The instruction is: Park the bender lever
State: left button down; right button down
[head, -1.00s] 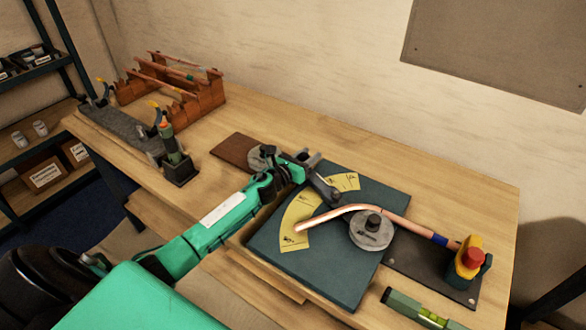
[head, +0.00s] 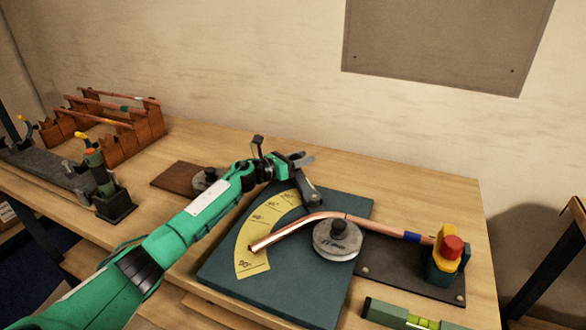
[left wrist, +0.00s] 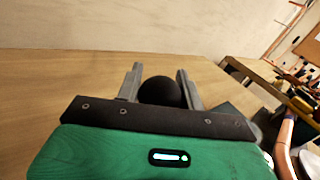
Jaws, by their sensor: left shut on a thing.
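The bender is a dark teal plate (head: 300,288) with a yellow angle scale (head: 262,226) and a round grey former (head: 337,244). A bent copper pipe (head: 290,230) lies across the former, its free end over the scale. The dark lever (head: 309,189) stands at the far end of the scale, partly hidden by my left gripper (head: 300,160). In the left wrist view, my left gripper (left wrist: 159,84) has its fingers on both sides of a round black knob (left wrist: 160,92) and is shut on it. My right gripper is not in view.
A yellow clamp with a red knob (head: 452,246) holds the pipe's right end. A green spirit level (head: 400,318) lies at the front right. A brown board (head: 177,178), a tool stand (head: 113,205) and an orange rack (head: 135,140) are to the left. The bench behind the bender is clear.

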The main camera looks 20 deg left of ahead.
pick_arm(q)
jog(key=shift+w+d, duration=0.15)
jog(key=shift+d+r, duration=0.1)
jog(key=shift+r, duration=0.05)
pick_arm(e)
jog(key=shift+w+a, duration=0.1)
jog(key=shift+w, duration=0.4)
pick_arm(q)
jog(key=c, duration=1.1)
grip_release()
jog(key=shift+c, duration=0.2)
jog(key=shift+o, duration=1.2)
jog(key=shift+w+d, duration=0.15)
jog(key=shift+d, duration=0.05)
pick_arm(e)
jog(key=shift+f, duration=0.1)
pick_arm(q)
jog(key=shift+a, duration=0.1)
